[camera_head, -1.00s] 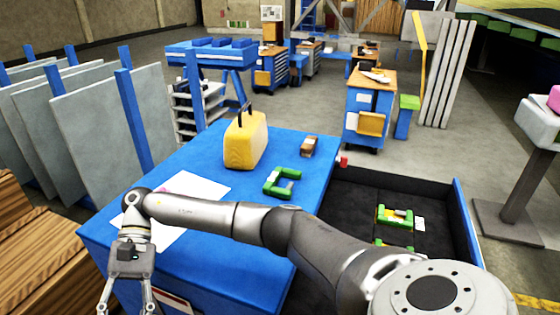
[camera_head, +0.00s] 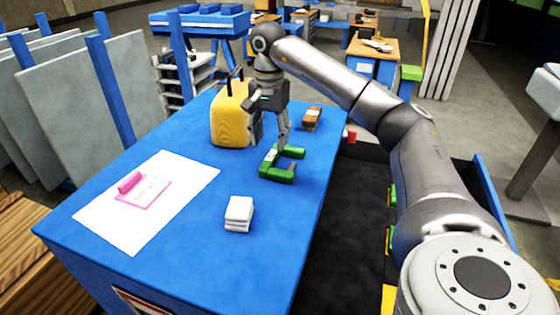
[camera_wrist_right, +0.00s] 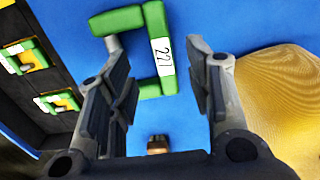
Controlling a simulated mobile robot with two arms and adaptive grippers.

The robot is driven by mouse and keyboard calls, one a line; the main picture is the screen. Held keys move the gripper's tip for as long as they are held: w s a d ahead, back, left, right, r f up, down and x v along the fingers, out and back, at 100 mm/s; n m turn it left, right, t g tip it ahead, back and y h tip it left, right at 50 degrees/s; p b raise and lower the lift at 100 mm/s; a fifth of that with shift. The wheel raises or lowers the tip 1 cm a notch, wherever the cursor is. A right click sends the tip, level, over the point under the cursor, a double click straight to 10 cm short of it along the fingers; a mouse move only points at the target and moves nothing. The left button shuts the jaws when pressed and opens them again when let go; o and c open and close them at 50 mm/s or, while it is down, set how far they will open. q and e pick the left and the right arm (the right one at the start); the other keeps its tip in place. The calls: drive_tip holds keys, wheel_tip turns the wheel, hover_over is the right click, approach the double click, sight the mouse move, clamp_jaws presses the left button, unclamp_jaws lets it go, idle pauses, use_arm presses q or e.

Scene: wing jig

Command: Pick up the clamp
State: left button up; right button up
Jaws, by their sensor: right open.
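The green C-shaped clamp (camera_head: 277,174) lies flat on the blue table (camera_head: 200,265). In the right wrist view the clamp (camera_wrist_right: 155,20) shows a white label on its long side and a grey screw tip at its open side. My right gripper (camera_head: 270,145) points down just over the clamp, its fingers apart and nothing between them. In the right wrist view the open fingers (camera_wrist_right: 160,55) frame the labelled side of the clamp. I cannot tell whether they touch it. My left gripper is in neither view.
A yellow block (camera_head: 230,118) with a handle stands left of the gripper. A brown block (camera_head: 312,118) lies behind the clamp. A white stack (camera_head: 239,212) and paper (camera_head: 115,215) with a pink item (camera_head: 143,188) lie nearer. More green clamps (camera_wrist_right: 30,57) sit in the dark drawer.

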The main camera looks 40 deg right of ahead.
sight(270, 156)
drive_tip(key=shift+d+f, duration=0.1)
drive_tip(key=shift+f, duration=1.05)
drive_tip(key=f+p, duration=0.2)
drive_tip(key=f, duration=0.1)
drive_tip(key=shift+w+d+f, duration=0.15)
drive_tip(key=shift+w+f, duration=0.05)
drive_tip(key=shift+f, duration=0.6)
drive_tip(key=shift+c, duration=0.8)
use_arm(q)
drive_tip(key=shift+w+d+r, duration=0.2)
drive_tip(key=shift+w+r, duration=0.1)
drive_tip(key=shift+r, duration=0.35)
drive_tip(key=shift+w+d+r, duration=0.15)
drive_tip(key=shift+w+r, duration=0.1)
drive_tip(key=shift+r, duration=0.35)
use_arm(e)
drive_tip(key=shift+w, duration=0.1)
clamp_jaws()
